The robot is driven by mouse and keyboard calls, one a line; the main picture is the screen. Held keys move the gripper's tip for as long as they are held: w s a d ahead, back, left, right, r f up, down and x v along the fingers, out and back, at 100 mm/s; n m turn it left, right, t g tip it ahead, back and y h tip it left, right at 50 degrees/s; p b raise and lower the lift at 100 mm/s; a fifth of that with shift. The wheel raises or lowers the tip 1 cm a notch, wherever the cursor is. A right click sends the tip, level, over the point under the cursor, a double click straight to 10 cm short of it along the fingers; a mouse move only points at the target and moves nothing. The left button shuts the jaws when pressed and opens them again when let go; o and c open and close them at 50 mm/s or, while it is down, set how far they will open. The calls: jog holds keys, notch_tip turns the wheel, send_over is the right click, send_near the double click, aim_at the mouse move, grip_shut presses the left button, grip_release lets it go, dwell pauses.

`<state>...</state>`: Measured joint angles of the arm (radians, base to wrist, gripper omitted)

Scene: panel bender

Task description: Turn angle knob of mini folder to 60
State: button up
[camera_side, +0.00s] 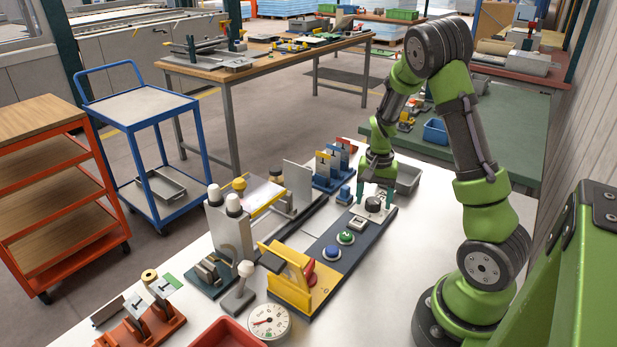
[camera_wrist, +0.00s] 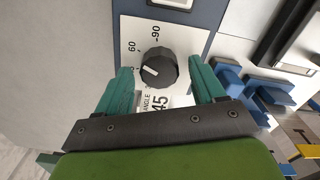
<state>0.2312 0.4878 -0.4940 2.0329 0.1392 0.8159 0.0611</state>
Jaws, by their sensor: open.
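The angle knob (camera_wrist: 158,67) is dark, round and ridged, on a white plate (camera_wrist: 180,36) marked 60 and 90. In the side view the knob (camera_side: 373,204) sits at the far end of the dark control panel (camera_side: 345,258). My gripper (camera_wrist: 161,66) is open, with its green fingers on either side of the knob. I cannot tell whether they touch it.
Blue-based blocks (camera_side: 328,172) stand left of my gripper in the side view. White table is clear to the right.

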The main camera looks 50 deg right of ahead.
aim_at(374, 200)
notch_tip(374, 200, up, 17)
dwell(0.5)
jog(key=shift+f, duration=0.1)
jog(key=shift+c, duration=0.3)
